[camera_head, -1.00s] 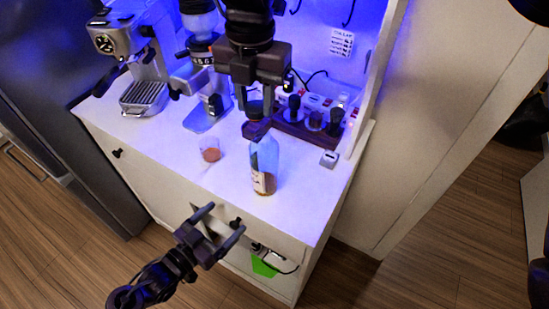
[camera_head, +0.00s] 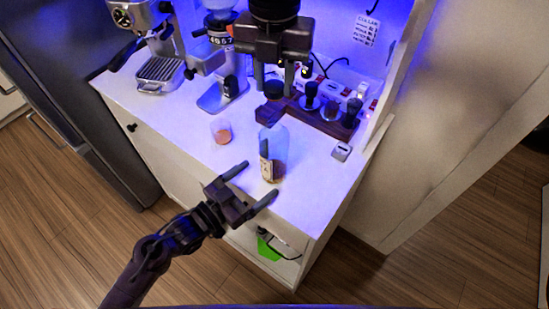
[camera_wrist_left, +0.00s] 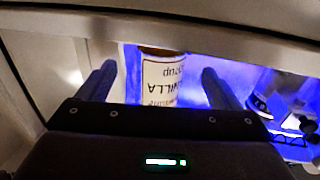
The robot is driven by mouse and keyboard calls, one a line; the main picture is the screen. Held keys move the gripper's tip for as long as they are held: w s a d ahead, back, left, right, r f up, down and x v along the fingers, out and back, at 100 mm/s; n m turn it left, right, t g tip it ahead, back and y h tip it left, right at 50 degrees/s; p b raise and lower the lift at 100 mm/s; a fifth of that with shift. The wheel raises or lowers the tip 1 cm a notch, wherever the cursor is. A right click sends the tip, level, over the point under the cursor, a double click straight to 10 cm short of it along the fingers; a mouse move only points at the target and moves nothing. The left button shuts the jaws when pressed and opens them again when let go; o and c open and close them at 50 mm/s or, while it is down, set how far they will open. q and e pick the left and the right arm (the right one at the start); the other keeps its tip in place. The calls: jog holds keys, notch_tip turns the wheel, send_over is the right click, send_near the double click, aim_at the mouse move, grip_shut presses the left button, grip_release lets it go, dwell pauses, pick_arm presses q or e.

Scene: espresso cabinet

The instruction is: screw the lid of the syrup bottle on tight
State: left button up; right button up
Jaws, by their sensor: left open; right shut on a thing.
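The syrup bottle (camera_head: 277,146), clear with a pale label, stands upright near the counter's front edge. In the left wrist view the bottle (camera_wrist_left: 162,82) shows an upside-down vanilla syrup label between the fingers, farther off. My left gripper (camera_head: 260,180) is open and empty in front of the bottle, fingers pointing at it; it also shows in the wrist view (camera_wrist_left: 158,71). My right gripper (camera_head: 274,76) is above the bottle, pointing down, shut on the dark round lid (camera_head: 274,90). Whether the lid touches the bottle's neck is unclear.
A glass with orange-brown liquid (camera_head: 222,131) stands left of the bottle. A wooden tray of dark-handled tools (camera_head: 318,121) is behind right. The grinder (camera_head: 217,90) and espresso machine (camera_head: 160,72) are at the back left. The counter's front strip (camera_head: 190,145) is clear.

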aim_at(279, 162)
pick_arm(q)
jog(key=x, duration=0.8)
jog(key=shift+w+d, duration=0.2)
jog(key=c, duration=1.5)
pick_arm(e)
jog(key=shift+f, duration=2.45)
